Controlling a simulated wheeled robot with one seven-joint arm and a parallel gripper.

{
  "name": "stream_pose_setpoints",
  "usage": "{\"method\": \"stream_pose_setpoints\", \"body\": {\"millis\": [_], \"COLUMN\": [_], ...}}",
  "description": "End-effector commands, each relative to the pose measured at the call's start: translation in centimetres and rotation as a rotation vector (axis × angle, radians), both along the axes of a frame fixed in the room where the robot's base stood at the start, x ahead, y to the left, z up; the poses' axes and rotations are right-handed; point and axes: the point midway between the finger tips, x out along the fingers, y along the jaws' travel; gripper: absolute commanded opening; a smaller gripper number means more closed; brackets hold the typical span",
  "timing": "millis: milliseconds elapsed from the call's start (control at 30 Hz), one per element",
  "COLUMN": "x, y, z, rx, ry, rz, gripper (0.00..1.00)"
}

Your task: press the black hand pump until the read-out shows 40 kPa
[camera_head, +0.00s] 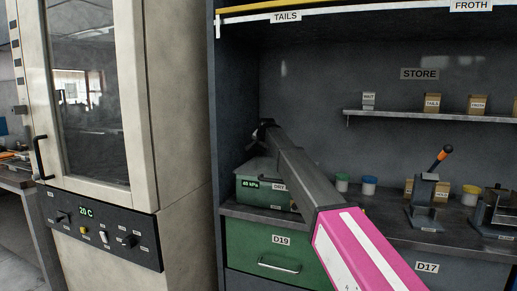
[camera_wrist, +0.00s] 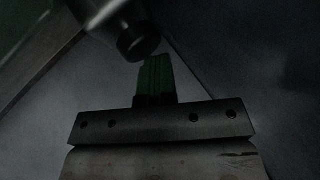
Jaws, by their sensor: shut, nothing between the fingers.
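The green box (camera_head: 247,190) stands on the bench at the left end of the bay, and its read-out (camera_head: 250,184) shows 40 kPa. My arm crosses in front of the box, and its far end is above it. The black hand pump is not plain in the head view; my arm covers that area. In the wrist view, a dark round-ended cylinder (camera_wrist: 138,38) is close above my gripper (camera_wrist: 155,62); I cannot tell whether it is the pump. My gripper is shut and empty. The view is too dark to tell whether anything touches.
A tall cream cabinet (camera_head: 174,110) with a 20 C panel stands close on the left. A grey side wall (camera_head: 234,110) bounds the bay. Small lidded jars, a lever device (camera_head: 425,205) and a shelf (camera_head: 440,117) with boxes are to the right. Green drawer D19 (camera_head: 275,255) is below.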

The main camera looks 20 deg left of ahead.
Motion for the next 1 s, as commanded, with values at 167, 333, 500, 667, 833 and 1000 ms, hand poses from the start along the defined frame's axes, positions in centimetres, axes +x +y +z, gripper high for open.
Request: {"method": "stream_pose_setpoints", "body": {"millis": [167,333,500,667,833,1000], "x": [0.0,0.0,0.0,0.0,0.0,0.0], "y": [0.0,0.0,0.0,0.0,0.0,0.0], "z": [-0.1,0.2,1.0,1.9,2.7,3.6], "rx": [-0.001,-0.001,0.0,0.0,-0.001,0.0], "ry": [0.001,0.001,0.0,0.0,0.001,0.0], "rz": [0.0,0.0,0.0,0.0,0.0,0.0], "gripper": [0.0,0.0,0.0,0.0,0.0,0.0]}}
